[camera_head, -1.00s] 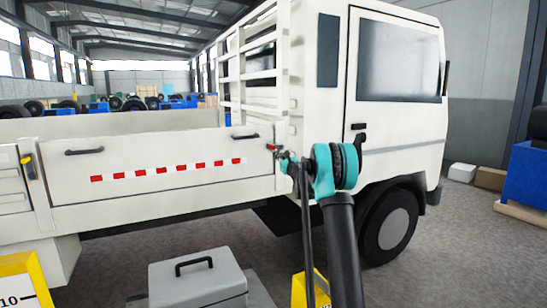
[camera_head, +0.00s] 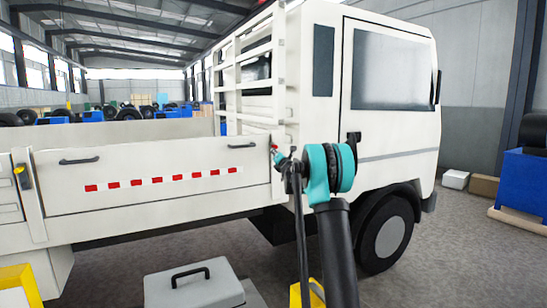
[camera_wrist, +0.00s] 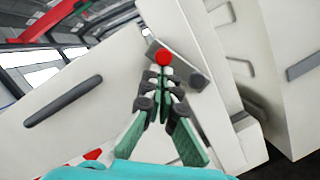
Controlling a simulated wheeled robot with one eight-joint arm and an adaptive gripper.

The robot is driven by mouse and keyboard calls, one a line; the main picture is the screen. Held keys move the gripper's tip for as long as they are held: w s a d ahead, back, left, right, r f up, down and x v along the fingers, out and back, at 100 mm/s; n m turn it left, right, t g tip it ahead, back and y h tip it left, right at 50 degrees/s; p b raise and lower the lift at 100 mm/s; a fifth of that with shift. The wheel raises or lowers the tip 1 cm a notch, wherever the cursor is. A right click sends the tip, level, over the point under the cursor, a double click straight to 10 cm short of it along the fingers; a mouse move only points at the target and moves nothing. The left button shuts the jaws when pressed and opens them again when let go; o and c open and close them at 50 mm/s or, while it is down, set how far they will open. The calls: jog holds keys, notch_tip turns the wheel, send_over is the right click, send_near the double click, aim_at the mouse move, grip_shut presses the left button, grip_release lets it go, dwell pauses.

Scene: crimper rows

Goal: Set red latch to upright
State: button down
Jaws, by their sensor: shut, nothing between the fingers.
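My gripper (camera_wrist: 160,76) is shut and empty. Its tips are at or very near the knob; I cannot tell if they touch. The fingers partly hide the lever, so its exact angle is unclear.
A second latch with a yellow tip (camera_head: 19,169) is at the panel's left end. Dark handles (camera_head: 79,161) are on the panel. A grey toolbox (camera_head: 192,285) and yellow stands (camera_head: 20,285) are on the floor in front. The truck cab (camera_head: 385,150) is at the right.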

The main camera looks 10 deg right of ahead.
jog(key=shift+w+d+r+m+g+h, duration=0.15)
jog(key=shift+d+r+m+h, duration=0.3)
jog(key=shift+m, duration=0.55)
jog(key=shift+w+d+r+m+g+h, duration=0.2)
jog(key=shift+d+m, duration=0.3)
jog(key=shift+m, duration=0.5)
jog(key=shift+r, duration=0.1)
